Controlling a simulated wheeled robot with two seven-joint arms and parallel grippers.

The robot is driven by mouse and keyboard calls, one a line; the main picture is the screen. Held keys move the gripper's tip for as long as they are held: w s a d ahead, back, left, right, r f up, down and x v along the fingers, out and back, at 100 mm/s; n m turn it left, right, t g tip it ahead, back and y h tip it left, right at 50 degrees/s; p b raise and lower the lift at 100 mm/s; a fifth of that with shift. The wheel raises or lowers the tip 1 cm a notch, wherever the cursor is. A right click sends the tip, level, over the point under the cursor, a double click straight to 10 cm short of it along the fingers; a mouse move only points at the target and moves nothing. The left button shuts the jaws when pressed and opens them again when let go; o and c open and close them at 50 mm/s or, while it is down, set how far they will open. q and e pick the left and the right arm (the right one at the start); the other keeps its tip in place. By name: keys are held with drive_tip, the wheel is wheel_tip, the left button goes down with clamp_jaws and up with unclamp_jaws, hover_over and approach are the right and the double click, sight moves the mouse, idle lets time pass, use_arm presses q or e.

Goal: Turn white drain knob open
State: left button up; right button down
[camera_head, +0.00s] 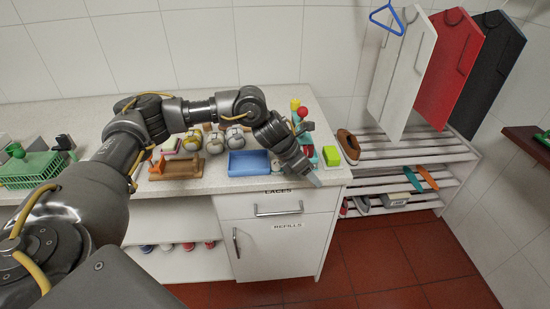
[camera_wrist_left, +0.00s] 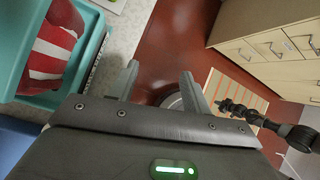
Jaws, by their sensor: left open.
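I cannot make out a white drain knob in either view. My left gripper (camera_head: 312,178) is at the front right edge of the speckled counter (camera_head: 226,183), above the drawer cabinet and pointing down to the right.
A blue tray (camera_head: 249,163), a wooden stand (camera_head: 176,169) and a green basket (camera_head: 30,171) sit on the counter. A green block (camera_head: 331,156) is right of the gripper. White slatted racks (camera_head: 415,150) stand at right. The red floor (camera_head: 365,265) in front is clear.

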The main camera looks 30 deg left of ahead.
sight(275, 162)
use_arm(q)
drive_tip(key=s+a+r+m+g+y, duration=0.1)
drive_tip(key=a+r, duration=0.4)
drive_tip(key=a, duration=0.3)
drive_tip(key=s+a+r+m+y, duration=0.15)
drive_tip(key=a+r, duration=0.25)
drive_tip(key=a, duration=0.4)
drive_tip(key=p+x, duration=0.1)
drive_tip(key=x, duration=0.4)
drive_tip(key=p+x, duration=0.1)
drive_tip(key=x, duration=0.4)
drive_tip(key=shift+w+d+f, duration=0.25)
drive_tip(key=shift+w+d, duration=0.05)
drive_tip(key=shift+d, duration=0.05)
drive_tip(key=c, duration=1)
drive_tip(key=shift+s+d+n+t+y+p, duration=0.1)
drive_tip(key=shift+n+t+y+p, duration=0.3)
drive_tip(key=shift+n, duration=0.85)
drive_tip(key=shift+n+y, duration=0.25)
drive_tip(key=shift+n, duration=0.75)
drive_tip(key=o, duration=1)
drive_tip(key=shift+r, duration=0.1)
